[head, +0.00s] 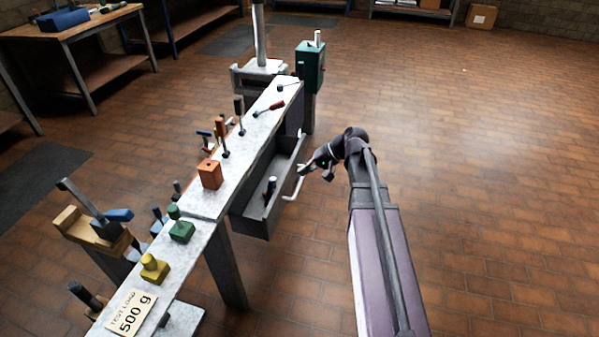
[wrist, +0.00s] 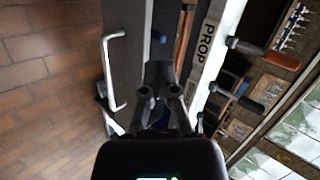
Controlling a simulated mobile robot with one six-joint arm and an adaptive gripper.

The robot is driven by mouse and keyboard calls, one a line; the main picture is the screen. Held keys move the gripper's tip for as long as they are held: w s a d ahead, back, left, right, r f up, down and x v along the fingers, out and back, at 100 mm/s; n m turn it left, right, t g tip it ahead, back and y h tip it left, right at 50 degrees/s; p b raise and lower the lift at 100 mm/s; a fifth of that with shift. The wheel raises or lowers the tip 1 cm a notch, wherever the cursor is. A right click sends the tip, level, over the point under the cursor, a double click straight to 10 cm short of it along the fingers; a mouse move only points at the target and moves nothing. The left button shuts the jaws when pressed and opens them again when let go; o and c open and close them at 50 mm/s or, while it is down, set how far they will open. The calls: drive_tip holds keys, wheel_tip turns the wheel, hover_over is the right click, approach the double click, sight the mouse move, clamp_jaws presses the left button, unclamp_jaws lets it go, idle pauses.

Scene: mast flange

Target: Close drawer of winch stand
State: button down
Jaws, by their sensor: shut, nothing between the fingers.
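The winch stand (head: 255,128) is a long pale-topped bench in the head view. Its grey drawer (head: 258,217) is pulled out on the right side of the stand. A pale bar handle (head: 298,182) is on the drawer front. A dark-handled tool (head: 269,188) stands in the drawer. My gripper (head: 304,173) is shut and empty, close to the handle and drawer front. In the wrist view, my gripper (wrist: 160,93) appears over the drawer, with the handle (wrist: 112,70) to its left. I cannot tell whether it touches the drawer.
An orange block (head: 209,174), a green block (head: 181,230), a yellow block (head: 154,268) and several tools are on the stand top. A green box (head: 310,66) is at its far end. A workbench (head: 70,32) stands at the back left. The tiled floor to the right is clear.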

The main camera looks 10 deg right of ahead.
drive_tip(key=w+d+f+m+t+y+b, duration=0.1)
drive_tip(key=w+d+f+t+y+b, duration=0.2)
drive_tip(key=w+d+f+b, duration=0.5)
drive_tip(key=m+t+y+b, duration=0.2)
drive_tip(key=t+y+b, duration=0.1)
drive_tip(key=b, duration=1)
approach(294, 160)
drive_tip(key=s+v, duration=0.1)
drive_tip(key=v, duration=0.4)
drive_tip(key=shift+w+d+f+b, duration=0.1)
drive_tip(key=shift+d+b, duration=0.2)
drive_tip(key=shift+d, duration=0.25)
drive_tip(key=shift+w+a, duration=0.1)
drive_tip(key=shift+a, duration=0.05)
drive_tip(key=x, duration=1.3)
drive_tip(key=shift+w+a, duration=0.2)
drive_tip(key=shift+a, duration=0.05)
drive_tip(key=shift+w, duration=0.15)
